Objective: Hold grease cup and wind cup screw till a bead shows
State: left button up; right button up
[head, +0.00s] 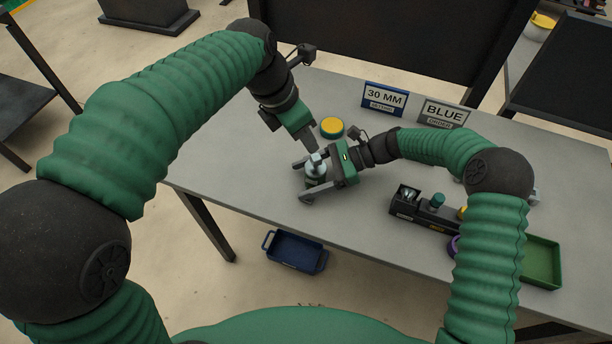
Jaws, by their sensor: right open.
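The grease cup (315,174) looks like a small pale metal fitting with a lighter screw top (316,159), standing on the grey table. My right gripper (302,181) reaches it from the right. Its two fingers are apart, one on each side of the cup, and I cannot tell whether they touch it. My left gripper (313,149) points down from above, its tip just over or against the screw top. Its jaws are too small and overlapped to read. No bead can be made out at this size.
A yellow-topped round container (332,127) stands just behind the grippers. Signs reading 30 MM (384,98) and BLUE (443,114) stand at the back. A black fixture (425,213) and a green tray (541,262) are at the right. A blue bin (295,252) sits below the front edge.

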jog(key=shift+a, duration=0.45)
jog(key=c, duration=1.4)
jog(key=o, duration=0.8)
jog(key=shift+d, duration=0.3)
jog(key=c, duration=0.5)
grip_shut()
